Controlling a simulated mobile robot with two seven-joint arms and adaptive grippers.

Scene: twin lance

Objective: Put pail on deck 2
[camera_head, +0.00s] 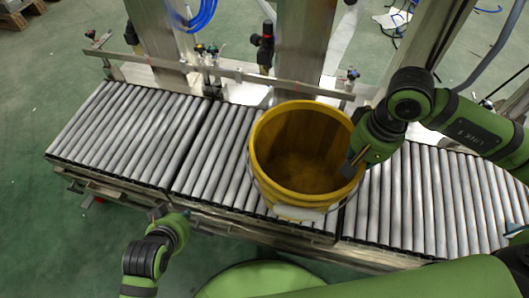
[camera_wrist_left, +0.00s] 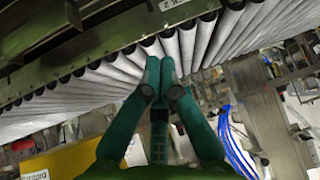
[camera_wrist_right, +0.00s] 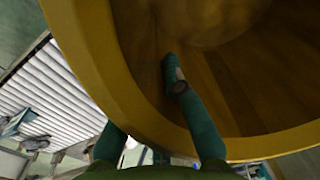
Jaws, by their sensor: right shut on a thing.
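The yellow pail (camera_head: 268,170) is upright over the middle section of the roller conveyor (camera_head: 218,160), near its seam with the right section (camera_head: 410,205). I cannot tell whether its base touches the rollers. My right gripper (camera_head: 350,164) is shut on the pail's right rim, one finger inside the wall; the rim also fills the right wrist view (camera_wrist_right: 88,60). My left gripper (camera_head: 172,214) is empty at the conveyor's front edge, its fingertips together in the left wrist view (camera_wrist_left: 159,66).
The left conveyor section (camera_head: 125,130) is bare. A metal rail (camera_head: 230,72) and posts (camera_head: 305,45) stand behind the rollers. Blue cable (camera_head: 200,15) hangs at the back. Green floor (camera_head: 50,230) is clear at front left.

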